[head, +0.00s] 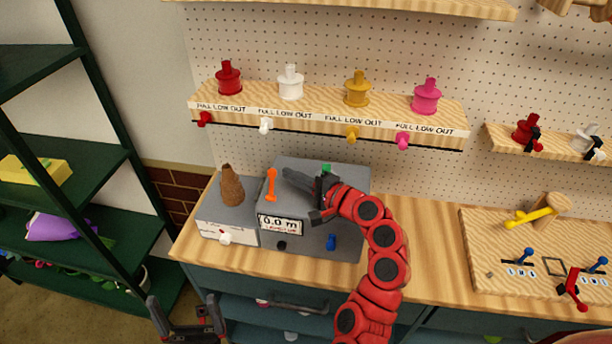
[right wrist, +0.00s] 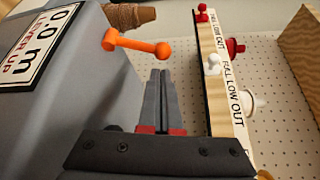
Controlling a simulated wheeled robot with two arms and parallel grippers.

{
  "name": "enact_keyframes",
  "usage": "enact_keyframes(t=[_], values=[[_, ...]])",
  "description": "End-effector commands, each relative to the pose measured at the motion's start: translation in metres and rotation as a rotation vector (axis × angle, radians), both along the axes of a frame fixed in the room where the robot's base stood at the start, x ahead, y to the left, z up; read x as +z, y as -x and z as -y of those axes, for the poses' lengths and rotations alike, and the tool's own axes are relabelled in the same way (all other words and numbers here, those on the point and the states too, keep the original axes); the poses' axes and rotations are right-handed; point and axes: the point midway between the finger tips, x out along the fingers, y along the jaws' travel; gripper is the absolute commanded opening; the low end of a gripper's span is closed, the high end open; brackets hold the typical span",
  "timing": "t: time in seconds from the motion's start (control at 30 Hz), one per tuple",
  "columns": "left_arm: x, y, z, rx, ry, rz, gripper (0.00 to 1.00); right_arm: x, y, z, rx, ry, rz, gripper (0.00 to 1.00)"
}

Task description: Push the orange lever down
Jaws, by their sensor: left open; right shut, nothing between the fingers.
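The orange lever (head: 270,184) sits on top of the grey machine (head: 345,185), near its left side, and stands up. The machine's display reads 0.0 m with "LEVER UP" under it. My right gripper (head: 288,174) is shut and empty, just right of the lever's upper part in the head view. In the right wrist view the lever (right wrist: 136,44) lies just beyond the shut fingertips (right wrist: 160,72); a small gap seems to separate them. My left gripper (head: 187,320) is open and empty, low in front of the counter.
A brown cone (head: 231,186) stands on a smaller grey box (head: 213,212) left of the machine. A shelf (head: 310,111) with colored spools and knobs runs above. A wooden board (head: 480,245) with small levers lies at right.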

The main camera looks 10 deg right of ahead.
Motion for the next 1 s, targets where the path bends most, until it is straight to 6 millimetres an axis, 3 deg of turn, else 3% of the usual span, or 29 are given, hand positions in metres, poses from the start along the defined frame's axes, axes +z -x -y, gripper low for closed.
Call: enact_keyframes(t=[0.23,0.63,1.0], values=[[0.011,0.000,0.000,0.000,0.000,0.000,1.00,-0.003,-0.017,-0.016,0.002,0.001,-0.003,0.00],[0.010,0.000,0.000,0.000,0.000,0.000,1.00,-0.004,-0.019,-0.017,0.000,0.000,0.000,0.00],[-0.008,0.000,0.000,0.000,0.000,0.000,1.00,-0.003,-0.019,-0.017,0.000,0.018,0.055,0.00]])
